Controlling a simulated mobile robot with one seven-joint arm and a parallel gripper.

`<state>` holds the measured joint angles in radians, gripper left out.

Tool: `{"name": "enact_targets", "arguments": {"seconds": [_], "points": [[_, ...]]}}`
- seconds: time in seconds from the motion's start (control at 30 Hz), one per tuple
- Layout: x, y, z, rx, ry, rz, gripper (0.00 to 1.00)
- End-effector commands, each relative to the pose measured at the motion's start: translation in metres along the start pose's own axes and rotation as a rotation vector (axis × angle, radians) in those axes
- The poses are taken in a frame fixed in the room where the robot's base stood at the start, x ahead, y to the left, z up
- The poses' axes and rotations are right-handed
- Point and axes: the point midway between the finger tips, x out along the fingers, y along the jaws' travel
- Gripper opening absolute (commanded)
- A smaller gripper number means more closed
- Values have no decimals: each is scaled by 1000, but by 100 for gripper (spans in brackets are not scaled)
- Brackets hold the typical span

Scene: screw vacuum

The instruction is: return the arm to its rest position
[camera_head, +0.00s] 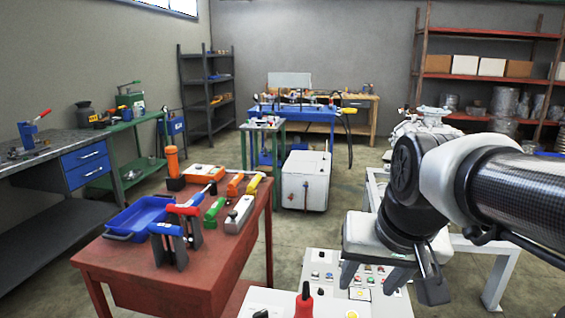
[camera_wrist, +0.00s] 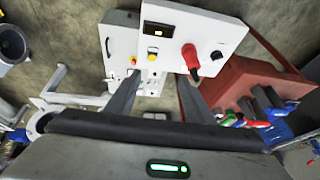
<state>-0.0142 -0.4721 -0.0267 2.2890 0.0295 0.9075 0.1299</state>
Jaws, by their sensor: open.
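My gripper (camera_head: 374,279) is at the right of the head view, pointing down over a white control panel (camera_head: 322,276) with small coloured buttons. In the wrist view my gripper (camera_wrist: 157,84) shows two dark fingers spread apart with nothing between them. Beyond them is a white box (camera_wrist: 205,28) with a red-handled switch (camera_wrist: 191,58), a yellow button and a black knob. The red handle (camera_head: 304,303) also shows at the bottom of the head view. The gripper appears apart from the panel and the handle. My arm extends in from the right edge.
A red table (camera_head: 150,262) at left holds a blue tray (camera_head: 143,216), clamps and coloured hand tools. A white frame (camera_head: 500,272) stands under my arm at right. A white cabinet (camera_head: 306,181) and shelves (camera_head: 206,92) stand farther back. Open floor lies between the tables.

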Motion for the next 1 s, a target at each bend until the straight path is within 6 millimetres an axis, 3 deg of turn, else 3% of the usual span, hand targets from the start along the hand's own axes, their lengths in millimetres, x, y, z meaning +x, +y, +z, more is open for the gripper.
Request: {"name": "enact_targets", "arguments": {"seconds": [0.1,0.33,0.4,0.67,1.0], "points": [[-9,5,28,-64,34,6,48],[-12,14,73,-170,83,27,48],[-38,11,58,-166,77,26,48],[-92,5,33,-164,76,25,48],[-201,-6,-14,-163,76,24,48]]}}
